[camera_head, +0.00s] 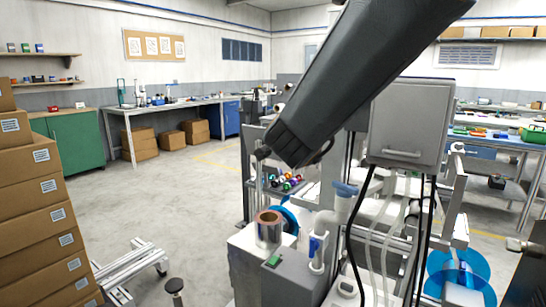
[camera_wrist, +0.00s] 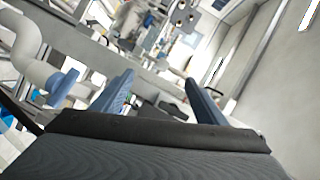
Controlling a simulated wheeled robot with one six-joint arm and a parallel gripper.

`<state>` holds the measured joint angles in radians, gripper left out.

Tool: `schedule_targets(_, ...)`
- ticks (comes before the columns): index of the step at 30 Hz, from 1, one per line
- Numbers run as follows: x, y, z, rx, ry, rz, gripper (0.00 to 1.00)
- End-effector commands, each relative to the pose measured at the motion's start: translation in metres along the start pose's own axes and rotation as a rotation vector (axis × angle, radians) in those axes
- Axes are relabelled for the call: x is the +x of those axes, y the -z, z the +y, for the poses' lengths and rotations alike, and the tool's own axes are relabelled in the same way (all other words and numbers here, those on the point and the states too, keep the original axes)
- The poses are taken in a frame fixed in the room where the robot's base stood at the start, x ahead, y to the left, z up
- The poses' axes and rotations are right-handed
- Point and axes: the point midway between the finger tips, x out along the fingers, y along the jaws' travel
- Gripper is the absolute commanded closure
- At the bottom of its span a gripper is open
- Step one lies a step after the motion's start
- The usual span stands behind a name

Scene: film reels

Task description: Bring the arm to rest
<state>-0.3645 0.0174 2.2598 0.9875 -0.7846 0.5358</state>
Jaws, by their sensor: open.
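My gripper (camera_wrist: 159,78) shows in the wrist view with its two blue-grey fingers spread apart and nothing between them. The wrist view is tilted, with machine parts beyond the fingers. In the head view, a dark link of my arm slants from the upper right down toward the middle, over the machine. I cannot make out the fingertips there.
A machine with a grey box (camera_head: 408,123), a copper-coloured roll (camera_head: 268,228), hoses and blue reels (camera_head: 459,275) stands close by. Cardboard boxes (camera_head: 40,205) are stacked at left, near a metal frame (camera_head: 132,265). Open floor (camera_head: 180,205) lies between.

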Motion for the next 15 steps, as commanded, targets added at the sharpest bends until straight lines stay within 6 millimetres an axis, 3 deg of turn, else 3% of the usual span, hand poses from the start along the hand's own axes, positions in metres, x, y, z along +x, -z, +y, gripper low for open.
schedule_targets(5, -0.014, -0.032, 0.076, -0.359, -0.143, -0.328, 0.34)
schedule_targets(8, -0.039, -0.041, 0.131, -0.562, -0.239, -0.522, 0.34)
schedule_targets(11, -0.076, -0.037, 0.189, -0.752, -0.346, -0.719, 0.34)
schedule_targets(15, -0.136, -0.014, 0.258, -0.966, -0.490, -0.977, 0.34)
